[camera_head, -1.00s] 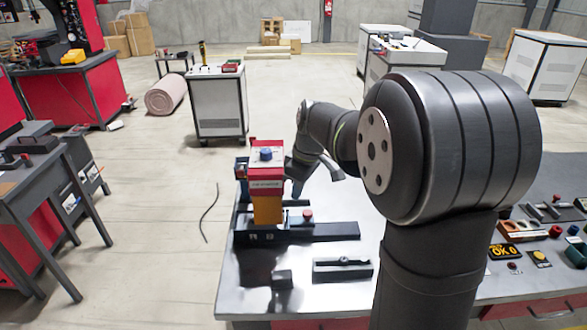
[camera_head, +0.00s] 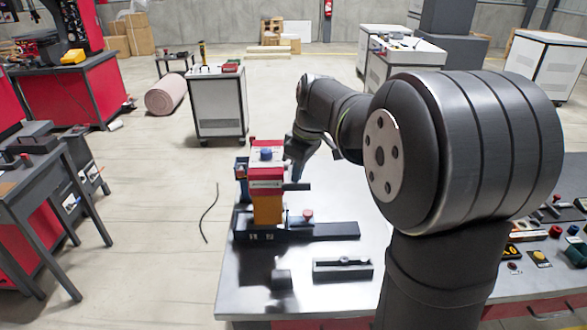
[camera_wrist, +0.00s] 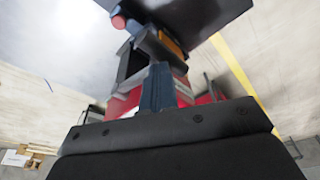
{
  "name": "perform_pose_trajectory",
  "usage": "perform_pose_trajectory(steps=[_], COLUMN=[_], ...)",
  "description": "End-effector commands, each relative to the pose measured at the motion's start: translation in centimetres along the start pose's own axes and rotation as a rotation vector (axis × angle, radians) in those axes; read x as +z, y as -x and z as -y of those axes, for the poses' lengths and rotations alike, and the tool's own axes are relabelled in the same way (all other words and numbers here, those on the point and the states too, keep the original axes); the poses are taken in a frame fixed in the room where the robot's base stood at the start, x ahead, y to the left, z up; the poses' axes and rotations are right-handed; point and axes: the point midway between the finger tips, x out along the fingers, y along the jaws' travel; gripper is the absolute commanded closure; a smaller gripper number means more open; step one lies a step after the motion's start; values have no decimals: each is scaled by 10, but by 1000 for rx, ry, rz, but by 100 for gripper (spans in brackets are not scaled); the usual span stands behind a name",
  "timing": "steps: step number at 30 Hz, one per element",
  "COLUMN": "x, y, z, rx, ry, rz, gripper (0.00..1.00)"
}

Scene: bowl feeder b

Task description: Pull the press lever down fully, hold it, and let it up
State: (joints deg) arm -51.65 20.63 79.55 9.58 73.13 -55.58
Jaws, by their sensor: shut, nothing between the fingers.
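The press (camera_head: 266,203) stands at the left end of the table, with a red head, a yellow-orange body and a blue knob on top. Its lever (camera_head: 296,186) looks like a dark bar reaching out level to the right of the red head. My gripper (camera_head: 296,180) is just above this bar, at the press's right side; whether it touches cannot be told. In the wrist view my shut, empty gripper (camera_wrist: 159,70) points at the press, whose red parts (camera_wrist: 124,104) show behind the fingers. The lever is hard to make out there.
The press's dark base (camera_head: 335,231) runs right and carries a red button (camera_head: 307,215). A grey block with a slot (camera_head: 343,269) and a small dark block (camera_head: 281,279) lie in front. A control panel (camera_head: 540,240) is at the right.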

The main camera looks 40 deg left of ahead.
Motion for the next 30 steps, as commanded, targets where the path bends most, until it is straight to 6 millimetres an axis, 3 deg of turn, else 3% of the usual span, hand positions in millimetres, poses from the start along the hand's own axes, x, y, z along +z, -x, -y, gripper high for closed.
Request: perform_pose_trajectory(steps=[21,30], x=[-13,-14], y=[56,62], z=[-3,-3], rx=[1,-1], ry=[1,0], rz=[-1,0], gripper=[100,100])
